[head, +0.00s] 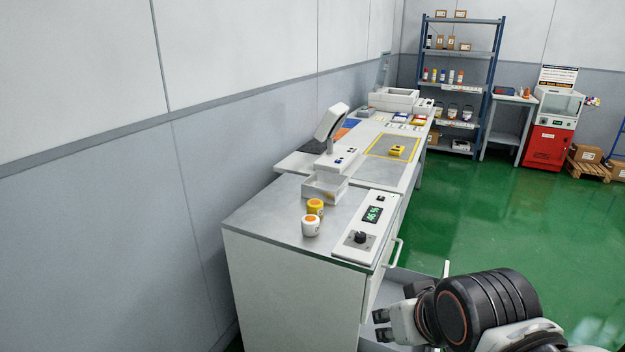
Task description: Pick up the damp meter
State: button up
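A small yellow device (397,150) with dark details lies inside a yellow-outlined square on the far bench top. It may be the damp meter, but it is too small to be sure. My gripper (381,325) is at the lower right, beside the near cabinet and far from the yellow device. Its two dark fingertips are apart with nothing seen between them.
An open drawer (415,285) juts out near my gripper. Green floor (470,210) is clear to the right.

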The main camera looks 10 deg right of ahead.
aim_at(396, 150)
jog(key=k+l, duration=0.1)
jog(key=l, duration=0.8)
jog(key=l+z, duration=0.15)
jog(key=l, duration=0.7)
jog(key=i+l+z, duration=0.3)
jog(key=i, duration=0.3)
jog(key=i+l+z, duration=0.3)
jog(key=i, duration=0.35)
jog(key=i+z, duration=0.3)
jog(key=i, duration=0.3)
jog(key=i+u, duration=0.2)
jog(key=i, duration=0.3)
jog(key=i+l+u, duration=0.25)
jog(key=i, duration=0.25)
jog(key=i+l+u, duration=0.2)
jog(key=i, duration=0.3)
jog(key=i+l+u, duration=0.15)
jog(key=u, duration=0.3)
jog(key=i+l+u, duration=0.4)
jog(key=l+u, duration=0.2)
jog(key=u, duration=0.25)
jog(key=i+l+u, duration=0.15)
jog(key=l+u, duration=0.6)
jog(key=u, duration=0.15)
jog(key=k+l+u, duration=0.1)
jog(key=l, duration=0.3)
jog(key=k+l+u, duration=0.1)
jog(key=l, duration=0.25)
jog(key=k+l+u, duration=0.1)
jog(key=l, duration=0.3)
